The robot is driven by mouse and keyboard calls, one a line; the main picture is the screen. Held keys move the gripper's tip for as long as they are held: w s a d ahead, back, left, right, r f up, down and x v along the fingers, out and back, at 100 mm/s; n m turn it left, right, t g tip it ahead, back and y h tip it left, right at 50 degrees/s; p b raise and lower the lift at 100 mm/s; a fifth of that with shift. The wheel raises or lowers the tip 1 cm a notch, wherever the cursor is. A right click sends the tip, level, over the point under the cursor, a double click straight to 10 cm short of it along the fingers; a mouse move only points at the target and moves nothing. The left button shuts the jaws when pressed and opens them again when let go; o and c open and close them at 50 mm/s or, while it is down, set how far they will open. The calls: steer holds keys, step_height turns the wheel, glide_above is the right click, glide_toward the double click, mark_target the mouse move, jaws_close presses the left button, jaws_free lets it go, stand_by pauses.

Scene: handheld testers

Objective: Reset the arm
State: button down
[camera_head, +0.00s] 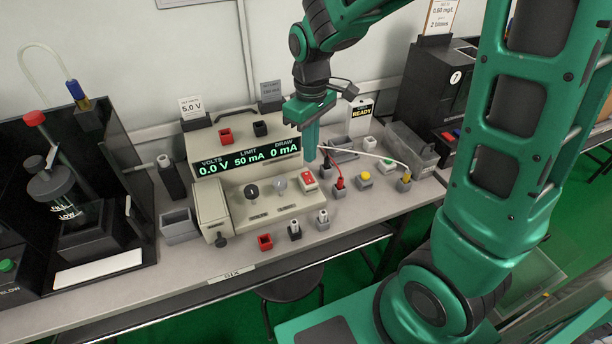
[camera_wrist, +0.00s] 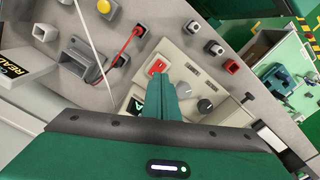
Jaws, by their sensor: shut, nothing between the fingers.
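My gripper (camera_head: 311,158) is green and points down over the right part of the beige power supply (camera_head: 213,195) on the bench. Its fingers are together with nothing between them. The fingers also show in the wrist view (camera_wrist: 162,90), over the supply's panel near a red rocker switch (camera_wrist: 157,68). In the head view the switch (camera_head: 307,179) lies just below the fingertips; I cannot tell whether they touch it. The supply's display (camera_head: 247,160) reads 0.0 V, 50 mA limit and 0 mA draw. A black knob (camera_head: 251,191) and a grey knob (camera_head: 279,181) sit left of the switch.
Loose connectors, including a red one (camera_head: 265,241), lie at the front. A black tester (camera_head: 75,205) stands at left. The air above the bench front is open.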

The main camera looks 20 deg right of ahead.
steer(key=s+d+r+m, duration=0.2)
steer(key=s+d+m, duration=0.4)
steer(key=s, duration=0.5)
steer(key=s+d+r+m, duration=0.3)
steer(key=s+d+m, duration=0.3)
steer(key=s+d, duration=0.5)
steer(key=shift+s, duration=0.7)
steer(key=shift+d, duration=0.1)
steer(key=shift+w+f, duration=0.2)
steer(key=shift+w, duration=0.45)
